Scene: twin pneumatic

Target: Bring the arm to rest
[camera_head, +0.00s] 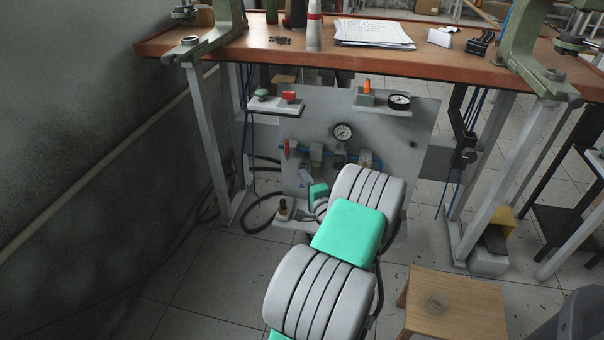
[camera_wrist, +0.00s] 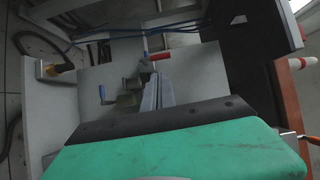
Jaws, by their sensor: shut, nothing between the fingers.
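My gripper (camera_wrist: 158,80) shows in the wrist view as two narrow grey fingers, shut together and empty. I cannot tell whether the fingertips touch anything. In the head view my grey and green arm reaches forward, low under the bench, towards the grey panel (camera_head: 408,140). There my arm largely hides the gripper and the lower middle of the panel. The red handle also shows in the head view (camera_head: 287,147).
The orange-brown bench top (camera_head: 290,57) overhangs the panel, with papers (camera_head: 374,33) on it. Two gauges (camera_head: 343,132) (camera_head: 399,101) and a small shelf with buttons (camera_head: 276,106) stick out. A wooden stool (camera_head: 470,306) stands right of my arm. Floor at left is mostly clear.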

